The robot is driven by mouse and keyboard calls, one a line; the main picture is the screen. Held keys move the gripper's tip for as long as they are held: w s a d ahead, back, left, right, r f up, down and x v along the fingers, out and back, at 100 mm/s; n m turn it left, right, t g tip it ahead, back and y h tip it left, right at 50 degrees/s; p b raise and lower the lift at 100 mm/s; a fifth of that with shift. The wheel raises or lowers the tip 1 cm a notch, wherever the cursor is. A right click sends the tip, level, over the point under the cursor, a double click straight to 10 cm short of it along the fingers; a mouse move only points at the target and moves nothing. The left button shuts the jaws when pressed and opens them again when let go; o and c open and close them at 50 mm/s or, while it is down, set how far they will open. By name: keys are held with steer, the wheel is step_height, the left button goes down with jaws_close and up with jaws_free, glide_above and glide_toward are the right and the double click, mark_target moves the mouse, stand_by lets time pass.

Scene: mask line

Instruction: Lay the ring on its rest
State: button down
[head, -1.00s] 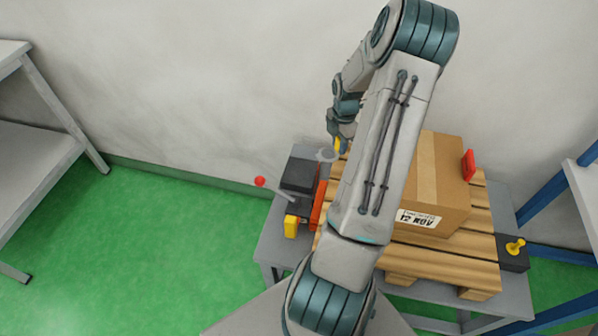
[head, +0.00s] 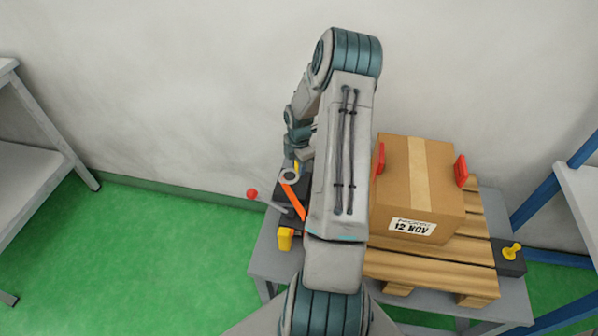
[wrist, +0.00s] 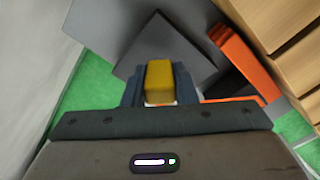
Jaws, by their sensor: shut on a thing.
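My gripper (head: 297,163) is shut on a yellow grip piece, which shows between the fingers in the wrist view (wrist: 159,80). A small grey ring (head: 289,177) shows just below the gripper in the head view and appears joined to the yellow piece. The ring looks to be above the dark unit (head: 290,214) at the table's left side; I cannot tell whether it touches. In the wrist view the ring is mostly hidden, and a dark grey square surface (wrist: 150,42) lies beyond the fingers. I cannot tell which part is the rest.
An orange bar (head: 293,199) stands beside the dark unit, which has a red-knobbed lever (head: 252,194) and a yellow block (head: 285,238). A carton (head: 420,185) sits on a wooden pallet (head: 430,270) between red pads. A yellow knob (head: 512,251) is at right.

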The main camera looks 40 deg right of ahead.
mark_target(295, 171)
steer(key=shift+f, duration=1.6)
steer(key=shift+f, duration=0.1)
steer(key=c, duration=1.2)
jaws_free()
steer(key=shift+o, duration=0.2)
